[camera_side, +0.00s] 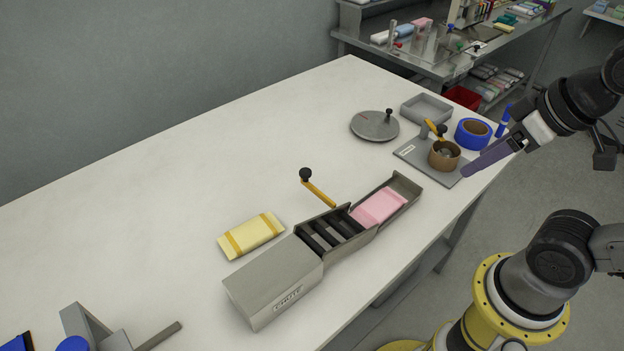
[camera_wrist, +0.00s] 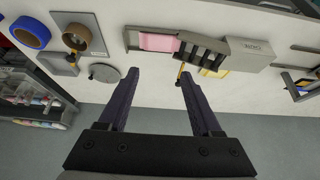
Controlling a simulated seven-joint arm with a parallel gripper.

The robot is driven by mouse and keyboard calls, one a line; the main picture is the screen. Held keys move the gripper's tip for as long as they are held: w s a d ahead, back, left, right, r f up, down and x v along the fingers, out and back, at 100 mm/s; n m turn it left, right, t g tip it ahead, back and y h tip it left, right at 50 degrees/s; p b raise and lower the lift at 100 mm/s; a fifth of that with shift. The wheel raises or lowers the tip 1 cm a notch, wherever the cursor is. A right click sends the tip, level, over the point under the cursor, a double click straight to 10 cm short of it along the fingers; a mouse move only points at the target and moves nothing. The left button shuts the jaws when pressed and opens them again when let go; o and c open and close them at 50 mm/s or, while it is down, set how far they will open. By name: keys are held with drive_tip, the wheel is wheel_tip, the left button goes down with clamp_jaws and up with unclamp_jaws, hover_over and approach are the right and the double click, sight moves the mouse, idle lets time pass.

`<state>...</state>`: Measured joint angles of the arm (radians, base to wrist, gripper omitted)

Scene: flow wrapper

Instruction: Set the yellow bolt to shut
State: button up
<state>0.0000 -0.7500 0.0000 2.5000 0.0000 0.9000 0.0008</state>
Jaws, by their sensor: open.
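No part is clearly recognisable as a yellow bolt. A yellow arm with a black knob (camera_side: 318,192) stands beside the roller section of the wrapper (camera_side: 275,280); the arm also shows in the wrist view (camera_wrist: 180,72). A smaller yellow lever (camera_side: 434,129) is on the grey plate by the brown roll. A small orange-yellow patch (camera_wrist: 303,84) shows at the right of the wrist view, too small to identify. My gripper (camera_side: 468,171) is in the air near the table's right edge, beside the plate. Its purple fingers (camera_wrist: 160,74) are apart and empty in the wrist view.
A pink pack (camera_side: 379,206) lies in the wrapper's trough. A yellow pack (camera_side: 251,236) lies beside it. A round grey disc (camera_side: 374,126), a grey tray (camera_side: 427,107), a brown roll (camera_side: 444,154) and blue tape (camera_side: 473,133) stand at the far end.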

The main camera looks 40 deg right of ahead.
drive_tip(key=w+r+m, duration=0.3)
drive_tip(key=w+r, duration=0.4)
drive_tip(key=r, duration=0.1)
drive_tip(key=g, duration=0.6)
hover_over(305, 171)
wheel_tip(305, 171, down, 13)
drive_tip(key=shift+m, duration=0.3)
wheel_tip(305, 171, down, 13)
drive_tip(key=shift+f, duration=0.1)
drive_tip(key=shift+c, duration=0.3)
clamp_jaws()
